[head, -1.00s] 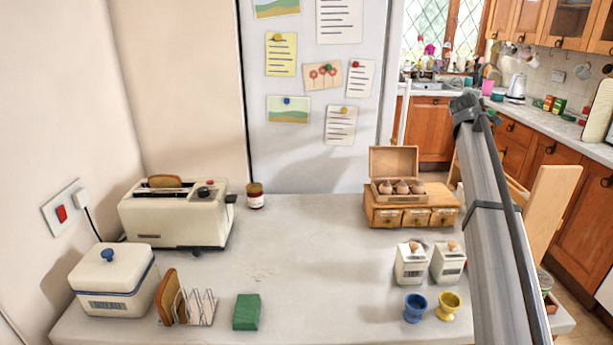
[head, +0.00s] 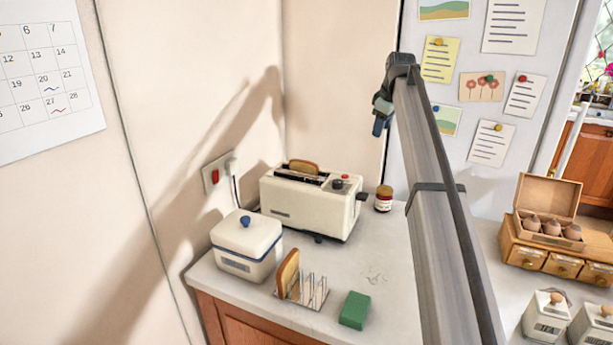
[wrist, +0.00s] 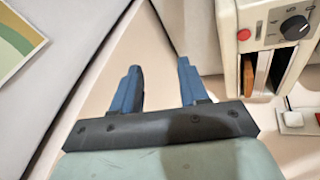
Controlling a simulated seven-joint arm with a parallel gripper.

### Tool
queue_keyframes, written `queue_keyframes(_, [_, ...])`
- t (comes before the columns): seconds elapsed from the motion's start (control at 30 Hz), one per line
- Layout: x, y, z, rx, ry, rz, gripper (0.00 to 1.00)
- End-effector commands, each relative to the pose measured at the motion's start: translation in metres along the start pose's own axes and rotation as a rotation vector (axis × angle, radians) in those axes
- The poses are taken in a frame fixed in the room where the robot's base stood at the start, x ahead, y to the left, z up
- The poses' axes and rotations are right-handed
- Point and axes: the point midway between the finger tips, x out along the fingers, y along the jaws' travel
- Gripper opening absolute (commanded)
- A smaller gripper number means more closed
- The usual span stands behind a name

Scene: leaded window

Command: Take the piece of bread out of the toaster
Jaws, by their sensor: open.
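The cream toaster (head: 303,209) stands at the back of the counter, near the wall. A piece of bread (head: 303,166) sticks up a little from one of its slots. In the wrist view, the toaster (wrist: 227,45) is at the upper right, with its red button and black dial showing, and the brown bread (wrist: 262,72) sits in a slot. My gripper (head: 379,122) is raised, to the right of the toaster in the head view. In the wrist view my gripper (wrist: 158,84) has its blue fingers apart with nothing between them, left of the toaster and not touching it.
A white lidded box (head: 246,248), a rack (head: 314,293) holding toast, and a green block (head: 355,310) are in front of the toaster. A small jar (head: 383,199) stands right of it. A wall plug (head: 232,165) and cord are behind. Wooden egg drawers (head: 560,260) are far right.

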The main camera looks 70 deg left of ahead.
Motion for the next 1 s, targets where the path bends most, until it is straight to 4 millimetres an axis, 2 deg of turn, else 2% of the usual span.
queue_keyframes(0.03, [0.0, -0.022, -0.034, -0.034, 0.01, -0.06, 0.44])
queue_keyframes(0.1, [-0.002, -0.053, -0.069, -0.076, 0.019, -0.139, 0.44])
queue_keyframes(0.2, [-0.006, -0.091, -0.107, -0.127, 0.029, -0.232, 0.44])
queue_keyframes(0.3, [-0.01, -0.118, -0.131, -0.165, 0.033, -0.297, 0.44])
queue_keyframes(0.43, [-0.013, -0.136, -0.147, -0.191, 0.036, -0.339, 0.44])
queue_keyframes(0.63, [-0.003, -0.144, -0.148, -0.195, 0.035, -0.348, 0.44])
queue_keyframes(1.0, [0.052, -0.163, -0.147, -0.195, 0.035, -0.347, 0.44])
